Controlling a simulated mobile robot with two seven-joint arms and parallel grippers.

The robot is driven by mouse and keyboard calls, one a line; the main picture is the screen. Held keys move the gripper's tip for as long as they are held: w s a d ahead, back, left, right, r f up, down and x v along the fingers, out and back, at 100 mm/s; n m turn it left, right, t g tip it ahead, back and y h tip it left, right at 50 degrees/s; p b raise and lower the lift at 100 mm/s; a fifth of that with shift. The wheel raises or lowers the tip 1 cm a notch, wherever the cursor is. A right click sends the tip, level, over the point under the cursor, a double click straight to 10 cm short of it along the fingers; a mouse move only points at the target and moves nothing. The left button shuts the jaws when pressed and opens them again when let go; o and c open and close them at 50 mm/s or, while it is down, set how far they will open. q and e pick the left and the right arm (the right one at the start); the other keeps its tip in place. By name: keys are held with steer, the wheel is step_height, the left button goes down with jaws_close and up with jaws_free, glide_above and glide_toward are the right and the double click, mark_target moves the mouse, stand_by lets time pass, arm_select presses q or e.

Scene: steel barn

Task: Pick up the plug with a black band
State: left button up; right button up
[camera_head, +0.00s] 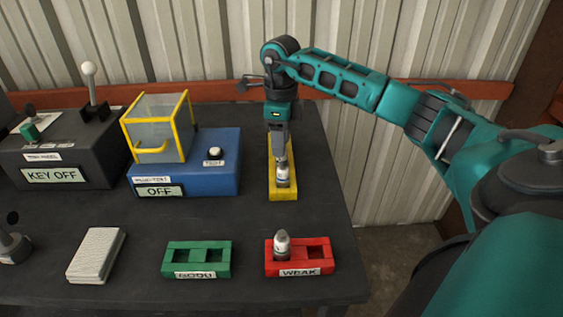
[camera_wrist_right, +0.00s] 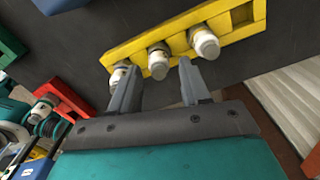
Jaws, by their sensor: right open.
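A yellow rack (camera_head: 283,195) stands at the table's right side. In the wrist view the yellow rack (camera_wrist_right: 237,37) holds three pale plugs: a left plug (camera_wrist_right: 118,77), a middle plug (camera_wrist_right: 158,62) and a right plug (camera_wrist_right: 205,42). A black band cannot be made out for certain on any of them. In the head view the front plug (camera_head: 283,179) shows below my right gripper (camera_head: 281,158); the others are hidden. My right gripper (camera_wrist_right: 158,72) is open, its fingers either side of the middle plug, not closed on it. My left gripper is out of view.
A red WEAK tray (camera_head: 320,266) holds one plug (camera_head: 282,246) in its left pocket. A green GOOD tray (camera_head: 197,256) looks empty. A blue tester (camera_head: 215,178) with a yellow-framed cover (camera_head: 156,128) stands left of the rack. A KEY OFF box (camera_head: 80,160) stands farther left.

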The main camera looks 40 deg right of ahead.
step_height(320, 180, down, 5)
steer(key=shift+s+r, duration=0.15)
steer(key=c, duration=0.8)
steer(key=shift+r, duration=0.15)
step_height(320, 180, up, 22)
steer(key=p, duration=0.1)
steer(key=shift+r+p, duration=0.15)
steer(key=shift+p, duration=0.15)
stand_by(0.3)
